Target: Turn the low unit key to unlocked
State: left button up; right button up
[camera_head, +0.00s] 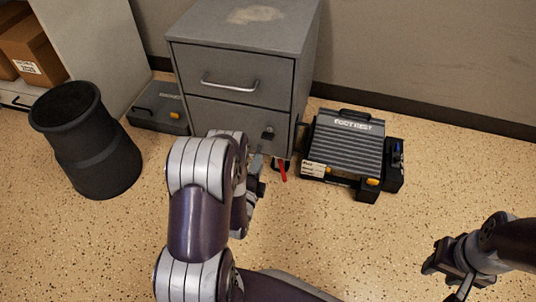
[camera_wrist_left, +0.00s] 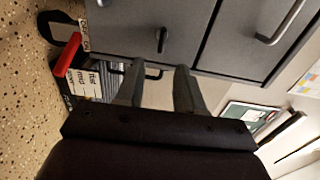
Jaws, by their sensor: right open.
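The low unit (camera_head: 232,65) is a grey two-drawer cabinet against the wall; it also shows sideways in the left wrist view (camera_wrist_left: 225,45). A small dark key (camera_head: 268,132) sits in the lower drawer front, near its right edge. The key (camera_wrist_left: 162,39) stands out from the grey front in the left wrist view, just beyond the fingertips. My left gripper (camera_head: 259,162) is in front of the lower drawer, below the key. Its two grey fingers (camera_wrist_left: 159,66) are apart with nothing gripped. My right gripper (camera_head: 447,270) is open and empty over the floor at lower right.
A red piece (camera_head: 283,170) sticks out at the cabinet's bottom right, also visible in the left wrist view (camera_wrist_left: 68,53). A footrest (camera_head: 345,140) lies right of the cabinet. A black bin (camera_head: 95,145) and a grey case (camera_head: 158,108) are left. Front floor is clear.

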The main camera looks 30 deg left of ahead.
aim_at(267, 136)
pick_arm(q)
jog(key=b+x, duration=0.6)
jog(key=x, duration=0.5)
jog(key=shift+w+a, duration=0.2)
jog(key=shift+w, duration=0.15)
jog(key=shift+w+r, duration=0.15)
jog(key=shift+w, duration=0.15)
grip_shut()
